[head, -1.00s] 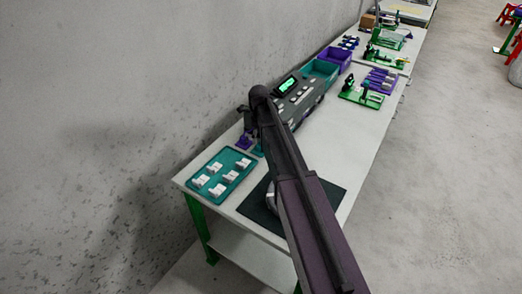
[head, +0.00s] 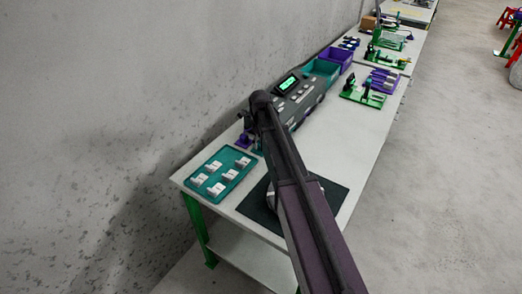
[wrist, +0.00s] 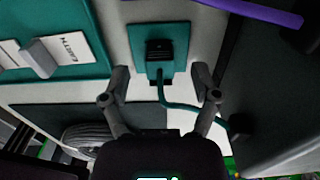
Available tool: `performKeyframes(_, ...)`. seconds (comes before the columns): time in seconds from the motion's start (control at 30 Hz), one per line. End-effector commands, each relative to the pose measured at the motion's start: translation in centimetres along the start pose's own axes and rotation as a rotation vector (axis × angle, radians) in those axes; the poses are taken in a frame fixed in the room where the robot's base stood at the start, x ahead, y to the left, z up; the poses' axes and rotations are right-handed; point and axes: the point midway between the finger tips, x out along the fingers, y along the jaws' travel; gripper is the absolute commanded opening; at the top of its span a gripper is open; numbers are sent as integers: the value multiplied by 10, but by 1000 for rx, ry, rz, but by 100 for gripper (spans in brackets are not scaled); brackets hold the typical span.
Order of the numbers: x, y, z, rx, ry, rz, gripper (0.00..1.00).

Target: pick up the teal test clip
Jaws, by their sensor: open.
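In the wrist view a black clip body (wrist: 160,50) with a teal lead sits on a small teal plate (wrist: 140,38). I take it to be the teal test clip. Its lead (wrist: 185,107) curves down and right to a black plug at the side of a dark box. My gripper (wrist: 160,73) is open, with one finger on each side below the clip. The clip lies ahead of the gap between the fingertips, and nothing is held. In the head view my arm hides the gripper and the clip.
A teal tray (head: 219,188) with several white modules lies left of the clip and also shows in the wrist view (wrist: 90,40). A grey instrument (head: 305,100) with a lit display stands behind. A dark mat (head: 258,207) lies at the table's front. A purple bar (wrist: 255,12) crosses upper right.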

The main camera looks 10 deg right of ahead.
Motion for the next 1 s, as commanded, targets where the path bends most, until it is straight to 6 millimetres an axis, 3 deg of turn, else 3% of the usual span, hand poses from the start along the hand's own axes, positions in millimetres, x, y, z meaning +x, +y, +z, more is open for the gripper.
performKeyframes(0.23, 16, 0, 0, 0, 0, 0, 79)
performKeyframes(0.9, 17, 0, 0, 0, 0, 0, 79)
performKeyframes(0.93, 17, 0, 0, 0, 0, 0, 73)
performKeyframes(1.0, 17, 0, 0, 0, 0, 0, 52)
